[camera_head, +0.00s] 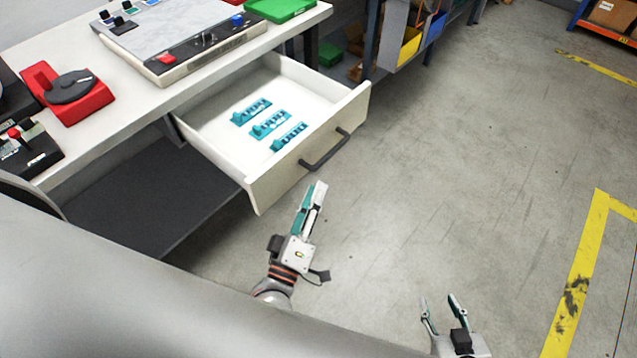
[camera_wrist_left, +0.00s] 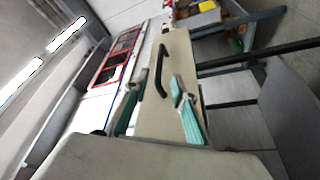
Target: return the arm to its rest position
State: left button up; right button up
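My left gripper (camera_head: 313,190) is in front of the pulled-out white drawer (camera_head: 262,190), a little below its black handle (camera_head: 325,152) in the head view. Its fingers look close together there because of the angle. In the left wrist view the left gripper (camera_wrist_left: 155,88) has its teal-padded fingers apart with nothing between them, and the drawer handle (camera_wrist_left: 160,70) shows beyond them. My right gripper (camera_head: 442,302) is at the bottom of the head view, over bare floor. Its two fingers are apart and empty.
The drawer stands open under the white table (camera_head: 125,120) and holds three teal parts (camera_head: 268,124). A control panel (camera_head: 180,45), a red device (camera_head: 68,92) and a green tray (camera_head: 280,8) are on the table. The floor (camera_head: 470,150) to the right is clear.

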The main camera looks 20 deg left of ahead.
pick_arm(q)
jog(key=shift+s, duration=0.1)
dwell(0.5)
jog(key=s+a+f+m+g, duration=0.3)
jog(key=s+f+m+g, duration=0.2)
jog(key=f+m, duration=0.2)
jog(key=s+a+f+m+g+h, duration=0.1)
jog(key=s+a+f+m+g, duration=0.1)
jog(key=s+f+m+g, duration=0.2)
notch_tip(320, 180, down, 4)
jog(key=s+m, duration=0.2)
jog(key=m, duration=0.2)
jog(key=shift+a+f+m+g+h, duration=0.2)
jog(key=shift+a+m+g+h, duration=0.1)
jog(key=shift+a+g, duration=0.1)
